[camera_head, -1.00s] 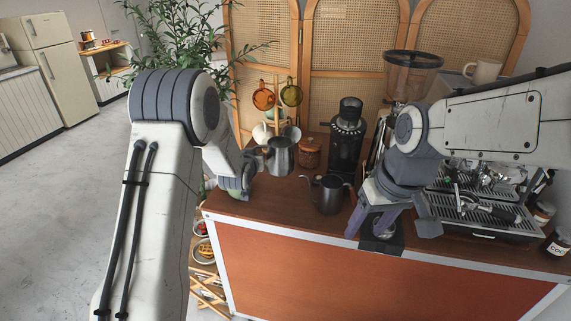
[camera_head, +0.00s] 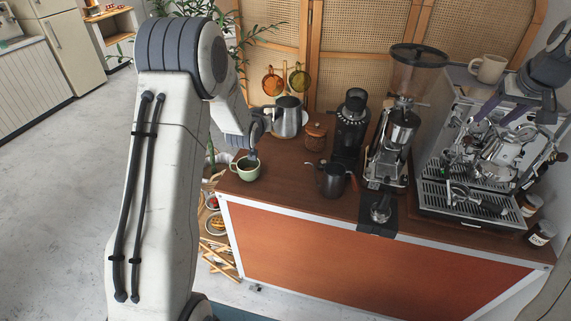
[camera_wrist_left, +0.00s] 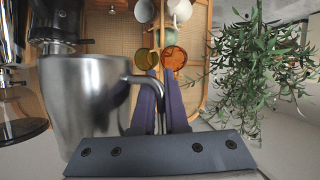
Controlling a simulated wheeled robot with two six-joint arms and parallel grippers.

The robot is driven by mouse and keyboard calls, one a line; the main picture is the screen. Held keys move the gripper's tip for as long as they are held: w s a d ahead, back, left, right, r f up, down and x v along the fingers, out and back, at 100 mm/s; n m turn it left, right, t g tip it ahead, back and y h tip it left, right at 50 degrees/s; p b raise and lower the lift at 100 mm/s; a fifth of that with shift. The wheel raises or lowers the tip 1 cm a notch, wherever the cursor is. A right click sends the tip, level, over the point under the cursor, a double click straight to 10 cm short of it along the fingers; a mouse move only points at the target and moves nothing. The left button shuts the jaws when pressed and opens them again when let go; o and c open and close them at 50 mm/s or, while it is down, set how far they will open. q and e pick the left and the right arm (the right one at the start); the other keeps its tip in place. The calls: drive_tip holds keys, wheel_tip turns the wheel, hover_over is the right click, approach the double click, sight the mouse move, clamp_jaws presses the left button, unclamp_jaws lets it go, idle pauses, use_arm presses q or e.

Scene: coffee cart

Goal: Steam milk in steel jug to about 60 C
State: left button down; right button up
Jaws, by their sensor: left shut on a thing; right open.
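The steel jug (camera_head: 287,119) is upright, above the back left part of the counter in the head view. My left gripper (camera_head: 261,124) is shut on its handle. In the left wrist view the jug (camera_wrist_left: 85,105) fills the left side, its handle between the purple fingers of my left gripper (camera_wrist_left: 160,105); the milk inside cannot be seen. The espresso machine (camera_head: 470,194) stands at the right of the counter. My right gripper (camera_head: 517,118) is open and empty in front of its upper part. I cannot clearly make out the steam wand among its fittings.
A dark kettle (camera_head: 331,181) and a green cup (camera_head: 246,170) stand near the counter's front left. A wooden-lidded jar (camera_head: 315,138), a black grinder (camera_head: 350,128) and a tall hopper grinder (camera_head: 396,150) stand between jug and machine. Jars (camera_head: 542,233) stand at the right end.

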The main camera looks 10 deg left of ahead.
drive_tip(key=b+x, duration=0.1)
drive_tip(key=x, duration=0.4)
drive_tip(key=shift+w+d+f+b, duration=0.15)
drive_tip(key=shift+f+b, duration=0.1)
drive_tip(key=shift+b, duration=0.15)
drive_tip(key=shift+w+f, duration=0.35)
drive_tip(key=shift+f, duration=0.25)
